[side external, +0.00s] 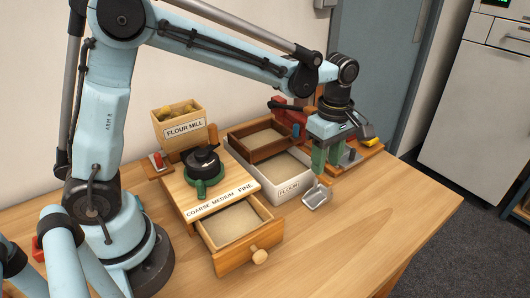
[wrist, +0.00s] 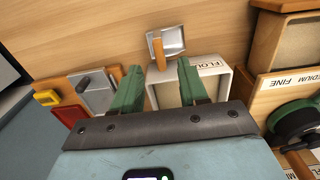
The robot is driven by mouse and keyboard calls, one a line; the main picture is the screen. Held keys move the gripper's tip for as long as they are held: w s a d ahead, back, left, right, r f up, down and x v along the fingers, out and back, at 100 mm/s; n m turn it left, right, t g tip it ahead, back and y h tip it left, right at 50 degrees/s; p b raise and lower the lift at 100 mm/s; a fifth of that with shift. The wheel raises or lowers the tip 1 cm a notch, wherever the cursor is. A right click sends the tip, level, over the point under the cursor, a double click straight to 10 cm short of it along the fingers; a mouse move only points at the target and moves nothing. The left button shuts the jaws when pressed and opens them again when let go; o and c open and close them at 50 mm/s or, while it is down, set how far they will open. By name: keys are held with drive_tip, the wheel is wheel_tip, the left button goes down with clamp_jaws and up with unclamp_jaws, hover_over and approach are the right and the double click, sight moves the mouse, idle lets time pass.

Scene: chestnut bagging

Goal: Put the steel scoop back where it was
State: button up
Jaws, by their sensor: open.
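The steel scoop (side external: 316,197) is on the table at the near right end of the white flour bin (side external: 279,192). In the wrist view the scoop (wrist: 172,42) shows a metal pan and a wooden handle pointing toward the bin (wrist: 222,74). My gripper (side external: 326,163) is open above the table, just behind the scoop. Whether the handle touches the bin's wall I cannot tell.
A wooden board (side external: 369,152) with red, yellow and grey pieces stands right of my gripper. A wooden tray (side external: 251,156) sits on the bin. Left is the flour mill (side external: 185,190) with its drawer (side external: 237,222) pulled out. The front right of the table is clear.

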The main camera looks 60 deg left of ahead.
sight(324, 177)
drive_tip(key=s+a+r+m+t, duration=0.3)
drive_tip(key=s+a+r+m, duration=0.1)
drive_tip(key=s+r+m, duration=0.3)
drive_tip(key=s+a+f+m+t, duration=0.2)
drive_tip(key=s+m, duration=0.4)
drive_tip(key=m, duration=0.5)
drive_tip(key=shift+a+f+t, duration=0.4)
drive_tip(key=shift+a+t, duration=0.3)
drive_tip(key=shift+t, duration=0.4)
drive_tip(key=shift+s, duration=0.1)
